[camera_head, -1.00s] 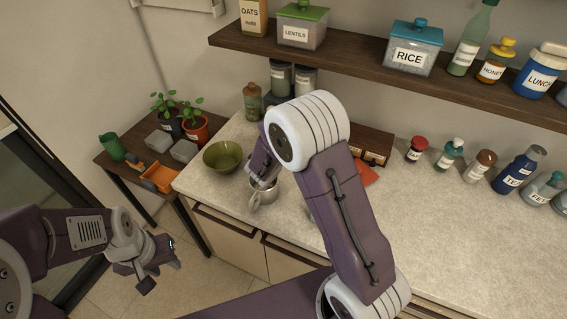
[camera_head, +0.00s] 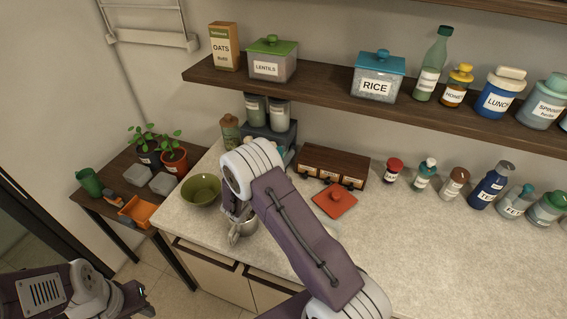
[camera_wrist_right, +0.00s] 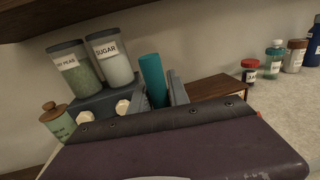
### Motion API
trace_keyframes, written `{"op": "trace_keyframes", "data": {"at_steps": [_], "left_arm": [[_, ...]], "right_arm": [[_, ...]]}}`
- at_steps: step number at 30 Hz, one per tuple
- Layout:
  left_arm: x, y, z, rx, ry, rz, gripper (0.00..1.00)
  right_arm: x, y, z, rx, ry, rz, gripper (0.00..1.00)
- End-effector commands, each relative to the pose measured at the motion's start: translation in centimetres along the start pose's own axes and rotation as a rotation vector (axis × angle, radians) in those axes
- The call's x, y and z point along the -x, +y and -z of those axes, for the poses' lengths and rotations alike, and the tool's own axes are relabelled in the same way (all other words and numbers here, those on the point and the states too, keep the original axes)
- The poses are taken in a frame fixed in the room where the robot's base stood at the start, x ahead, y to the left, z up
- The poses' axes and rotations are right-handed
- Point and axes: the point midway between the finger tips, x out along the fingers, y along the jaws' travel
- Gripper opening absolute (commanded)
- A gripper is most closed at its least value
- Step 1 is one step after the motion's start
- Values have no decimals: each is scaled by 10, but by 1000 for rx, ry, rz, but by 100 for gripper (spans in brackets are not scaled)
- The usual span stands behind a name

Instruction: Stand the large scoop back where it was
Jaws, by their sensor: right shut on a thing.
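My right gripper (camera_wrist_right: 158,92) is shut on a teal, upright handle-like piece (camera_wrist_right: 152,80), which I take to be the large scoop. The body of the gripper hides its lower part, so I cannot see a scoop bowl or whether it touches anything. In the head view my right arm covers most of the gripper, and a little teal (camera_head: 289,156) shows beside the white wrist joint.
A dark stand carries a sugar canister (camera_wrist_right: 113,64) and another canister (camera_wrist_right: 75,70), with a corked jar (camera_wrist_right: 57,123) at its left. A green bowl (camera_head: 201,191), a wooden drawer box (camera_head: 331,166) and an orange board (camera_head: 335,200) are nearby. Counter at right front is clear.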

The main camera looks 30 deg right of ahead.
Motion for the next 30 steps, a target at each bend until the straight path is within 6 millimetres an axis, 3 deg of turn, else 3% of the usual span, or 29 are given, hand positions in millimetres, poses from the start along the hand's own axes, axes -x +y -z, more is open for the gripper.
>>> {"op": "trace_keyframes", "data": {"at_steps": [5,12,23,24,25,26,30], "left_arm": [[2,0,0,0,0,0,36],[10,0,1,0,0,0,36],[4,0,0,0,0,0,36],[5,0,0,0,0,0,36],[5,0,0,0,0,0,36],[5,0,0,0,0,0,36],[5,0,0,0,0,0,36]], "right_arm": [[0,3,7,3,0,0,0],[0,2,41,2,0,0,0],[0,2,47,1,-1,0,0],[0,2,46,1,0,0,30],[0,2,45,1,0,0,38],[0,2,45,1,0,0,44],[0,2,45,1,0,0,44]]}}
